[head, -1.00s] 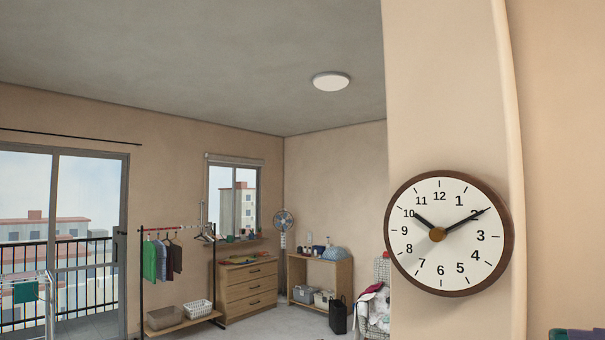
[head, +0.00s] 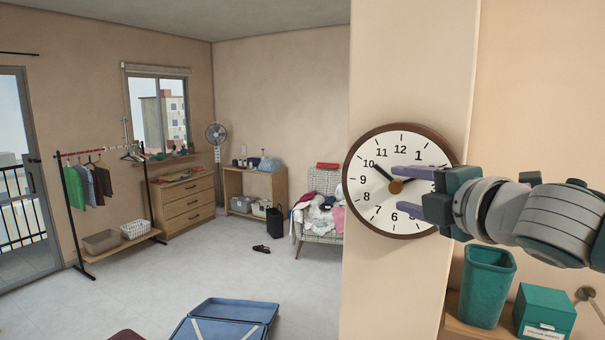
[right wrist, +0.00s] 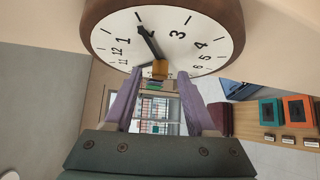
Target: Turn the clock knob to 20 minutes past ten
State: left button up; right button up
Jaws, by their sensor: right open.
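The round wall clock (head: 383,222) has a brown rim, a white face and dark hands. Its brass-coloured knob (head: 395,187) is at the centre of the face. One hand points towards 10. In the right wrist view the other hand (right wrist: 150,40) points towards 2; in the head view my gripper hides it. My right gripper (head: 394,185) is open, with one purple finger above the knob and one below. In the right wrist view the knob (right wrist: 160,69) shows between the fingertips. I cannot tell whether they touch it. My left gripper is not in view.
The clock hangs on a beige wall pillar (head: 395,290). Below my right arm, a green bin (head: 487,287) and a teal box (head: 543,312) stand on a shelf. A chair with laundry (head: 322,215) and an open blue suitcase (head: 228,318) are further off.

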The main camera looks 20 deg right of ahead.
jog(key=shift+w+f, duration=0.15)
jog(key=shift+w, duration=0.65)
grip_shut()
